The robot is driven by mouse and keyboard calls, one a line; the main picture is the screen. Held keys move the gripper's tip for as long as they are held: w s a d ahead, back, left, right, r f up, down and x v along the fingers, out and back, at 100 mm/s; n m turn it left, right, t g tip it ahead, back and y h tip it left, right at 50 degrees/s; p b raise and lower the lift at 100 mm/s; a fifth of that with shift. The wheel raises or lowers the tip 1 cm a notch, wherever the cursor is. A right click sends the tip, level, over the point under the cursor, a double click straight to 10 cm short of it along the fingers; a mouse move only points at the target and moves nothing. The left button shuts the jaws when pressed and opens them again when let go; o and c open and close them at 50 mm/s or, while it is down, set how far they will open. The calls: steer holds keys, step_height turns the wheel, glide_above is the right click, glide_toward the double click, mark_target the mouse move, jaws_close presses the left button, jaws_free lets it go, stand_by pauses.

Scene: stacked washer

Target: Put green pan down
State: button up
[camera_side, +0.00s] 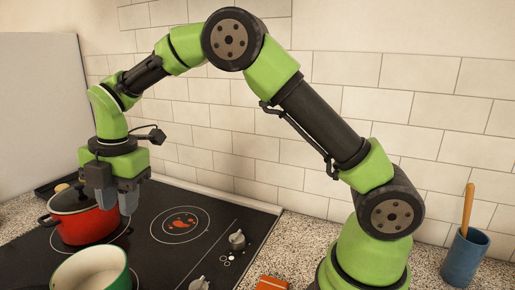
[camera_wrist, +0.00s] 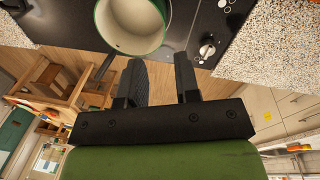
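The green pan (camera_side: 90,268) has a pale, empty inside and a green rim. It is at the bottom left of the side view, cut off by the frame edge, over the front of the black hob. The wrist view shows it at the top (camera_wrist: 130,24), with a dark handle (camera_wrist: 105,66) pointing down and left. My gripper (camera_side: 114,202) is above the hob, behind and above the pan in the side view. In the wrist view its two fingers (camera_wrist: 158,82) are apart with nothing between them, and the pan is beyond them. The pan's underside is hidden.
A red pot (camera_side: 88,226) with a dark lid is at the hob's back left, partly behind my gripper. The black hob (camera_side: 215,198) has knobs (camera_side: 237,240) at its right and a free burner ring. A blue cup (camera_side: 465,256) with a wooden utensil stands far right.

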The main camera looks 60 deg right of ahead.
steer(key=s+d+r+m+t, duration=0.2)
steer(key=s+r+m, duration=0.4)
steer(key=s+m, duration=0.2)
steer(key=s+d+r+m+t+y, duration=0.1)
steer(key=s+d+r+m+t, duration=0.1)
steer(key=s+r+m, duration=0.5)
steer(key=shift+s+d+m, duration=0.75)
steer(key=shift+s+m, duration=0.05)
steer(key=shift+m, duration=0.4)
steer(key=shift+o, duration=0.2)
steer(key=s+f+m+t, duration=0.1)
steer(key=s+m, duration=0.6)
steer(key=shift+s+d+t, duration=0.15)
steer(key=shift+d+t, duration=0.25)
steer(key=shift+s+f+m, duration=0.25)
steer(key=shift+m, duration=0.35)
